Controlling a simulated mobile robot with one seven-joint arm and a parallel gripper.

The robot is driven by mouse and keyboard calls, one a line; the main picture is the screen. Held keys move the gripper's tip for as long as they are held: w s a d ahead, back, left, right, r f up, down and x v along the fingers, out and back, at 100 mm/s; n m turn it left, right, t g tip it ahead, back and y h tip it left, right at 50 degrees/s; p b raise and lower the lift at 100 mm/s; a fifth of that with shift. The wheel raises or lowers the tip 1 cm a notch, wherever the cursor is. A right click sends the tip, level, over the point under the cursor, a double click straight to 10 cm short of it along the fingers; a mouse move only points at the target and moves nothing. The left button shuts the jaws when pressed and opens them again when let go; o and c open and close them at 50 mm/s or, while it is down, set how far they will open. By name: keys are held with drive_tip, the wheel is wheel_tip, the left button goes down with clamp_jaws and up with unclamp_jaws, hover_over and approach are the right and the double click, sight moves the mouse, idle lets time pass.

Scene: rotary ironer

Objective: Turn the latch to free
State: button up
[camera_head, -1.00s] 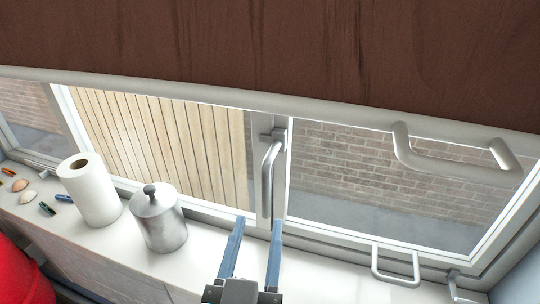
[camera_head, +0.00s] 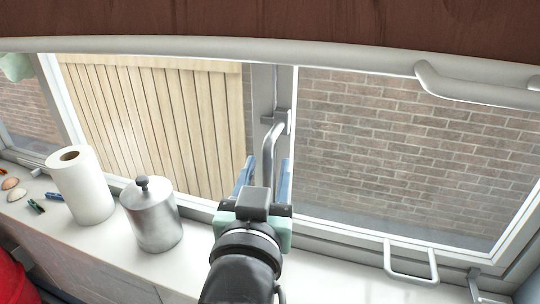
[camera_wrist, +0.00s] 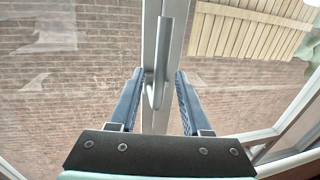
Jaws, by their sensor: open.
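The latch (camera_head: 271,143) is a grey metal handle on the upright post between two window panes. Its lever hangs down from a mount at the upper right. My gripper (camera_head: 268,163) is open, with its blue fingers on either side of the lower lever in the head view. In the wrist view, the latch lever (camera_wrist: 163,50) runs between the two open fingers (camera_wrist: 160,75), with a visible gap on each side. The lever's lower end is hidden behind my gripper in the head view.
A paper roll (camera_head: 81,186) and a lidded metal canister (camera_head: 152,216) stand on the white sill to the left. A bar handle (camera_head: 410,266) sits low on the right. A thick rail (camera_head: 300,54) crosses above. The sill's right side is mostly clear.

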drive_tip(key=shift+w+d+p, duration=0.2)
drive_tip(key=shift+w+p, duration=0.3)
drive_tip(key=shift+w, duration=1.3)
clamp_jaws()
